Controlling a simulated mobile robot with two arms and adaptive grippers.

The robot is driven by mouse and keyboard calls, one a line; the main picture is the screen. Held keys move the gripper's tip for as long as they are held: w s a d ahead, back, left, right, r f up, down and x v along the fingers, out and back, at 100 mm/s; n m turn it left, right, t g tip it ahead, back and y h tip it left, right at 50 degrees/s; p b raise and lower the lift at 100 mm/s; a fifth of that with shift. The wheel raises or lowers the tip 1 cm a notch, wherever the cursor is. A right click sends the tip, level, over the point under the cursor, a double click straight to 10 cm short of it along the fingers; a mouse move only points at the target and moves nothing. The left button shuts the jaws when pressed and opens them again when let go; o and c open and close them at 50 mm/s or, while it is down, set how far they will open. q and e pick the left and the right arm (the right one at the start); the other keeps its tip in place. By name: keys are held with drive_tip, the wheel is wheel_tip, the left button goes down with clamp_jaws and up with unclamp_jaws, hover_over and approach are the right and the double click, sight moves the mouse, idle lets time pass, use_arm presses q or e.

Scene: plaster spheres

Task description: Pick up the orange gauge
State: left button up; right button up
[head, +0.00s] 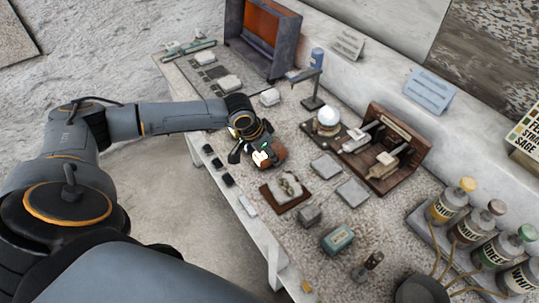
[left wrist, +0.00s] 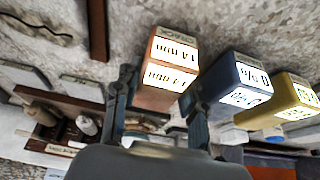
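The orange gauge is a small block with white labels. In the left wrist view the orange gauge (left wrist: 166,68) lies between the two fingers of my left gripper (left wrist: 160,95), which flank it closely. Whether both fingers press on it cannot be told. In the head view my left gripper (head: 258,150) is low over the table's near edge, and the arm hides part of what is there. A dark blue gauge (left wrist: 238,80) stands right beside the right finger, with a yellow gauge (left wrist: 285,100) beyond it. My right gripper is in neither view.
A brown tray (head: 292,204), a grey block (head: 309,216) and a teal box (head: 338,239) stand nearby on the table. A wooden stand (head: 400,160) and a white sphere (head: 328,117) are behind. Labelled bottles (head: 470,225) stand at the right.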

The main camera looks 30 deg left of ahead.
use_arm(q)
clamp_jaws()
drive_tip(key=shift+r, duration=0.15)
drive_tip(key=shift+r, duration=0.2)
wheel_tip(320, 180, up, 2)
drive_tip(key=shift+w+r+b, duration=0.1)
drive_tip(key=shift+b, duration=0.4)
drive_tip(key=s+a+r+b, duration=0.2)
drive_tip(key=s+a+r, duration=0.4)
drive_tip(key=s+r, duration=0.4)
drive_tip(key=s, duration=0.2)
drive_tip(key=shift+s, duration=0.35)
drive_tip(key=shift+a+r, duration=0.1)
